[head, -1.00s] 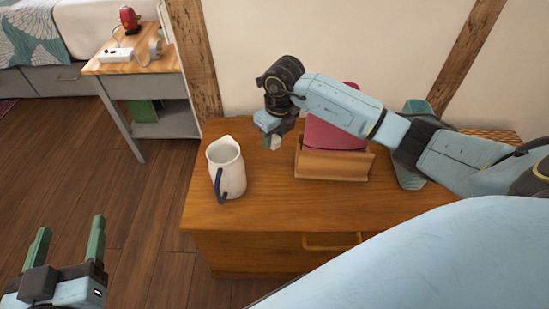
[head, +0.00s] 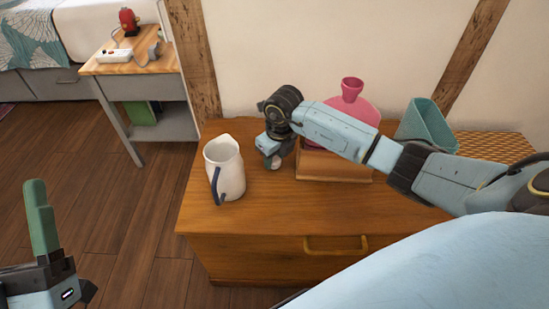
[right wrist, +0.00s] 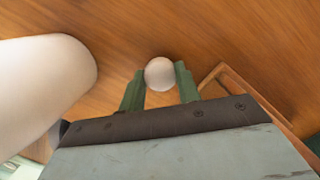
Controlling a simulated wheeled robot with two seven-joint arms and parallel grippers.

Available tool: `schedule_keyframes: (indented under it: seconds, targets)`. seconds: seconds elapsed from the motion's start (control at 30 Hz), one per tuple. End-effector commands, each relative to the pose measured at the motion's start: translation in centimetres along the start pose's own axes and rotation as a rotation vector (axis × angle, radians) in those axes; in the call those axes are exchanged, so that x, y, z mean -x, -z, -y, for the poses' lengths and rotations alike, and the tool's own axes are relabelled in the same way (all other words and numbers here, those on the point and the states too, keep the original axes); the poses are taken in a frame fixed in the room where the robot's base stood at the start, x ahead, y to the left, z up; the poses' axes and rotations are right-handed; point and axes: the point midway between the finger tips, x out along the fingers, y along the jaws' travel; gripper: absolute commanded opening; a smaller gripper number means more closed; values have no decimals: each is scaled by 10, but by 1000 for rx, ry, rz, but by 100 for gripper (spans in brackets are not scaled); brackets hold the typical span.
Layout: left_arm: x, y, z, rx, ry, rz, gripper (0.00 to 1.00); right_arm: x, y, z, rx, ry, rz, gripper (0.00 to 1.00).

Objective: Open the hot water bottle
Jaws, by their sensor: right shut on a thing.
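The pink hot water bottle (head: 362,108) stands upright in a wooden holder (head: 335,167) on the dresser; my right forearm hides part of it. Its flared neck (head: 351,88) shows at the top, with no stopper visible in it. My right gripper (head: 274,160) is to the left of the holder, above the dresser top. In the right wrist view its green fingers (right wrist: 160,85) are shut on a small white round piece (right wrist: 160,73), which looks like a stopper. My left gripper (head: 42,215) is at the lower left, away from the dresser; its fingers overlap in view.
A white pitcher (head: 226,165) with a blue handle stands just left of my right gripper; its pale side (right wrist: 45,75) fills the wrist view's left. A teal container (head: 428,125) is right of the bottle. The dresser's front left top (head: 260,215) is clear.

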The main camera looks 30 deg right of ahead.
Motion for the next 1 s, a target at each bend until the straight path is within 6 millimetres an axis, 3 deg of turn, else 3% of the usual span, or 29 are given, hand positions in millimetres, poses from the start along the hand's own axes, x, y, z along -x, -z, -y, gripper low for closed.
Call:
schedule_keyframes:
  seconds: [0.33,0.37,0.5,0.83,1.0]
  targets:
    - [1,1,0,0,0,-17,67,-3,0,0,0,1,0,6]
    - [0,2,0,0,0,-22,67,-3,0,0,0,0,0,35]
    - [0,2,0,0,0,-20,67,-2,0,0,0,0,0,54]
    - [-1,3,0,0,0,-16,67,0,0,0,0,0,1,55]
    - [-2,-6,0,1,2,73,67,15,-1,1,1,1,3,55]
